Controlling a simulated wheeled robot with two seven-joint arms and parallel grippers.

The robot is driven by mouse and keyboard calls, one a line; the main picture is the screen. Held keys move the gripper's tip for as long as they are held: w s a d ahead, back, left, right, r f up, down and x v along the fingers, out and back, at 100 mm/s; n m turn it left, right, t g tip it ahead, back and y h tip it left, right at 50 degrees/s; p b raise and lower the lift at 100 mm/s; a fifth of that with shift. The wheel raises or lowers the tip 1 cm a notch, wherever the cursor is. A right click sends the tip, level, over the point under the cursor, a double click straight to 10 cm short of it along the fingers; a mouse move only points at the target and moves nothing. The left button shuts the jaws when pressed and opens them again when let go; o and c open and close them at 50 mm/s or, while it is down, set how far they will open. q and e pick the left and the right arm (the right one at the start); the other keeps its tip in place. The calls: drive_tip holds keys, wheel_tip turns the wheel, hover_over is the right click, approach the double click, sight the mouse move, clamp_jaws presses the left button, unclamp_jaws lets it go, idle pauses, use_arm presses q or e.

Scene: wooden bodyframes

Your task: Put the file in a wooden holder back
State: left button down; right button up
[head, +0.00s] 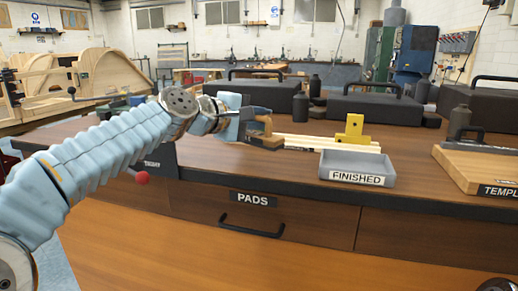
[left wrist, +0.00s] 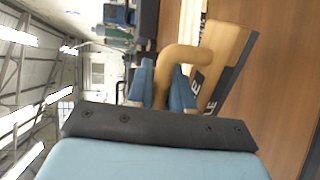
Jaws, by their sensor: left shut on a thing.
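My left gripper (head: 262,128) is shut on the curved brown wooden handle (head: 266,141) of the file in its wooden holder, at the middle of the bench. In the left wrist view the blue fingers (left wrist: 170,88) close on either side of this handle (left wrist: 182,53). A pale wooden board (left wrist: 226,45) with a dark label, partly readable as ending in "LE", lies just beyond it. In the head view pale wooden strips (head: 325,141) lie right of the gripper. The file itself is hidden; I cannot tell whether it touches the bench. My right gripper is not in view.
A grey FINISHED tray (head: 357,167) with a yellow block (head: 351,130) behind it stands right of the gripper. Black cases (head: 375,105) line the back. A wooden template board (head: 480,165) lies at right. The bench front (head: 230,165) is clear.

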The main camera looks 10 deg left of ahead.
sight(259, 138)
use_arm(q)
drive_tip(key=shift+f+b, duration=0.9)
drive_tip(key=shift+f, duration=1.4)
drive_tip(key=shift+f, duration=0.1)
drive_tip(key=c, duration=1)
unclamp_jaws()
drive_tip(key=b+v, duration=0.1)
drive_tip(key=v, duration=1.1)
drive_tip(key=shift+s, duration=0.1)
